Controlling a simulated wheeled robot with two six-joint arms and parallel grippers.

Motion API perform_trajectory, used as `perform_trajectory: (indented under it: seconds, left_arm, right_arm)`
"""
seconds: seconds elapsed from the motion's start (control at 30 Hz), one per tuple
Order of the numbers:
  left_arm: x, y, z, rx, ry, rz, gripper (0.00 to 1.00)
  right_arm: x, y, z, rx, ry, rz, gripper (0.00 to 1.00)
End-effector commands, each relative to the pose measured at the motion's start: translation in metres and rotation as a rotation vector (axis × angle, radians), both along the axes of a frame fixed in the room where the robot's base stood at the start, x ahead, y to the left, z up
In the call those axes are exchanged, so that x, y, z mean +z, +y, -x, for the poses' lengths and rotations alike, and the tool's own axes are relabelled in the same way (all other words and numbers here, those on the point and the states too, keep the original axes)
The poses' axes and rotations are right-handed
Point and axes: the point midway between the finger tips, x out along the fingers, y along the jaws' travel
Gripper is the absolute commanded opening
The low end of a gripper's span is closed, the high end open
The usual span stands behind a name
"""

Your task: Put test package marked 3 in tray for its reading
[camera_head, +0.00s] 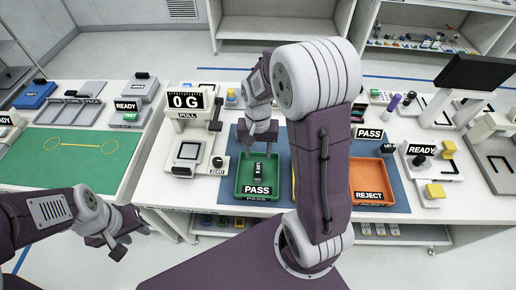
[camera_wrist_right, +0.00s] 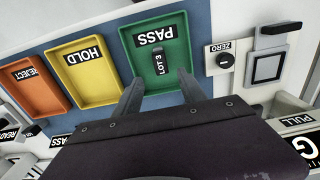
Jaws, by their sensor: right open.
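The test package marked LOT 3 (camera_head: 259,171), a small black block, lies in the green PASS tray (camera_head: 242,182). In the right wrist view the package (camera_wrist_right: 159,64) rests inside the green tray (camera_wrist_right: 181,52), apart from the tray walls. My right gripper (camera_head: 258,146) is above the tray. In the wrist view its two fingers (camera_wrist_right: 160,82) are apart with nothing between them. The pull tester display (camera_head: 187,101) reads 0 G. My left gripper (camera_head: 130,238) hangs in front of the left bench; its jaw state is unclear.
The yellow HOLD tray (camera_wrist_right: 107,72) is hidden by my right arm in the head view. The orange REJECT tray (camera_head: 371,170) is right of it. The ZERO knob (camera_head: 217,162) is left of the green tray. Another labelled black block (camera_head: 387,149) stands behind the orange tray.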

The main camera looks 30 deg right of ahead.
Motion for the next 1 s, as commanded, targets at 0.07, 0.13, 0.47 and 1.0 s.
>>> perform_trajectory:
  seconds: [0.07, 0.13, 0.47, 1.0]
  left_arm:
    - [0.0, 0.0, 0.0, 0.0, 0.0, 0.0, 0.36]
    - [0.0, 0.0, 0.0, 0.0, 0.0, 0.0, 0.36]
    - [0.0, 0.0, 0.0, 0.0, 0.0, 0.0, 0.36]
    - [0.0, 0.0, 0.0, 0.0, 0.0, 0.0, 0.36]
  right_arm:
    - [0.008, 0.0, -0.001, 0.0, -0.002, 0.0, 0.48]
    - [0.011, 0.0, 0.0, 0.0, -0.001, 0.0, 0.48]
    - [0.003, 0.039, 0.062, 0.396, -0.074, 0.003, 0.48]
    - [-0.002, 0.047, 0.082, 0.527, -0.1, 0.009, 0.48]
